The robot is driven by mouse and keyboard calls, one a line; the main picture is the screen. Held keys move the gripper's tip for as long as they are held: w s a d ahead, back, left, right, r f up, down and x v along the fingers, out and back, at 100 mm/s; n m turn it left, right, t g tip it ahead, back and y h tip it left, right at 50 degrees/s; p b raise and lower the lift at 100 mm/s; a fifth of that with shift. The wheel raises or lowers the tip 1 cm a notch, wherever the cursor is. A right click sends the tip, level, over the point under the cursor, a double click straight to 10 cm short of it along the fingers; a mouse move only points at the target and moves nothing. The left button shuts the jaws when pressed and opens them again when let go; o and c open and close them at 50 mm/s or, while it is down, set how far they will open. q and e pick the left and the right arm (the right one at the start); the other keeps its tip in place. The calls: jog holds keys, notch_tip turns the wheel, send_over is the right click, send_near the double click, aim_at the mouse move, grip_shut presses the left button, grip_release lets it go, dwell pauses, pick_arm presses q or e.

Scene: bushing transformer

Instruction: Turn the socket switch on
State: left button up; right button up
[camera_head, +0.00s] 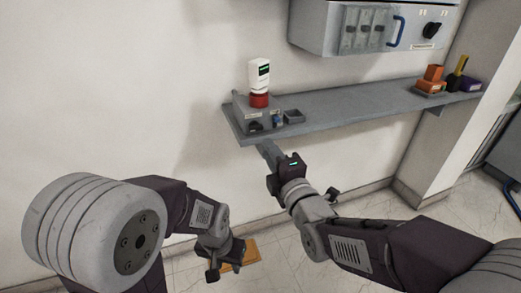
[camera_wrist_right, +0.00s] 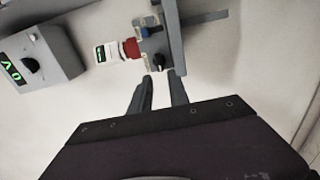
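The grey socket box (camera_head: 242,112) sits at the left end of the wall shelf, with a red plug (camera_head: 259,100) and a white device (camera_head: 259,74) upright on it. In the right wrist view the box (camera_wrist_right: 153,44) carries a black rotary switch (camera_wrist_right: 159,60) and a blue part (camera_wrist_right: 145,32). My right gripper (camera_head: 267,149) is just below and in front of the shelf edge. In its wrist view my right gripper (camera_wrist_right: 160,80) is open and empty, its fingertips short of the switch. My left gripper (camera_head: 226,262) hangs low, away from the shelf; its opening is unclear.
The grey shelf (camera_head: 350,103) runs along the wall, its middle bare. A small grey tray (camera_head: 293,117) stands beside the socket box. Orange blocks (camera_head: 432,82) lie at the right end. A grey cabinet (camera_head: 318,25) with a black knob (camera_head: 432,30) hangs above.

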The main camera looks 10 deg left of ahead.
aim_at(257, 130)
jog(key=b+x, duration=0.1)
jog(key=x, duration=0.8)
jog(key=shift+r, duration=0.1)
grip_shut()
